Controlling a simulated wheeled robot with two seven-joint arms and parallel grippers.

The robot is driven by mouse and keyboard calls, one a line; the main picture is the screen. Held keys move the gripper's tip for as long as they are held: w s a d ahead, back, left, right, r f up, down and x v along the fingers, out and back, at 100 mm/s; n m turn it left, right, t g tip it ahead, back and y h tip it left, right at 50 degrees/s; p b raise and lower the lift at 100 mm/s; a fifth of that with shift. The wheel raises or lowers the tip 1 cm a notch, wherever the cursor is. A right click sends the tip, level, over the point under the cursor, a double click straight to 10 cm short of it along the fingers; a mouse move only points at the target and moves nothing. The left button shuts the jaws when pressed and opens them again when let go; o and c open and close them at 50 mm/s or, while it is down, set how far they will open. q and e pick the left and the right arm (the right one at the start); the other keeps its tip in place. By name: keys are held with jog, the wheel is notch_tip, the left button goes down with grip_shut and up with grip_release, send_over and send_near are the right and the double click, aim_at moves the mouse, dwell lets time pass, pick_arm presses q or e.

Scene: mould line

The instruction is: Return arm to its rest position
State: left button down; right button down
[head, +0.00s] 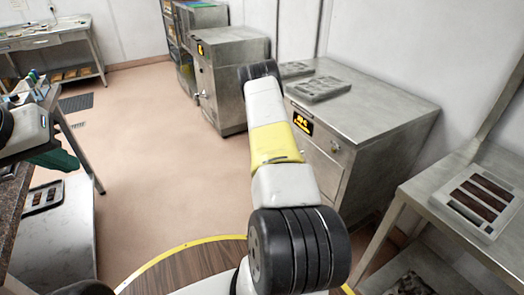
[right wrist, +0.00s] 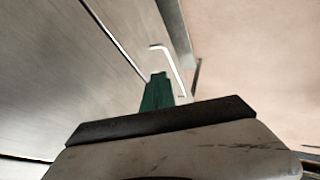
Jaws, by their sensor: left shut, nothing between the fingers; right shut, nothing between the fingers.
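My right arm (head: 275,140), white with a yellow band and black joints, reaches forward through the middle of the head view. Its gripper is hidden there beyond the far black joint. In the right wrist view the right gripper (right wrist: 157,90) shows as green fingers, shut and empty, near a grey metal face and a pale bent handle. I cannot tell whether it touches them. My left gripper (head: 57,160), also green, is at the left edge of the head view, shut and empty, beside the dark-topped counter. Part of my left arm is cut off by the frame.
A metal cabinet (head: 385,108) with grey moulds (head: 320,87) on top stands right of my right arm. Another cabinet (head: 228,85) stands behind. A mould with brown bars (head: 483,198) lies on the right table (head: 445,200). A dark counter (head: 12,210) is at left. Open floor (head: 165,150) lies between.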

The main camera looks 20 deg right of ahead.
jog(key=w+a+r+m+y, duration=0.1)
jog(key=a+r, duration=0.3)
jog(key=r, duration=0.5)
jog(key=w+a+r+t+y, duration=0.1)
jog(key=a+r, duration=0.4)
jog(key=r, duration=0.3)
jog(key=w+a+r+m+y, duration=0.15)
jog(key=a+r, duration=0.25)
jog(key=r, duration=0.5)
jog(key=s+a+r+n+y, duration=0.1)
jog(key=s+a+r, duration=0.35)
jog(key=r, duration=0.35)
jog(key=s+a+r+n+y, duration=0.1)
jog(key=s+a+r, duration=0.2)
jog(key=a+r, duration=0.35)
jog(key=s+a+r, duration=0.3)
jog(key=s, duration=0.4)
jog(key=s+a+r+n+y, duration=0.1)
jog(key=s+a+r, duration=0.3)
jog(key=s, duration=0.4)
jog(key=s+a+r+y, duration=0.1)
jog(key=s+a+r, duration=0.2)
jog(key=s, duration=0.5)
jog(key=shift+a+r, duration=0.15)
jog(key=shift+r, duration=0.35)
jog(key=shift+s+n, duration=0.1)
jog(key=shift+n, duration=0.15)
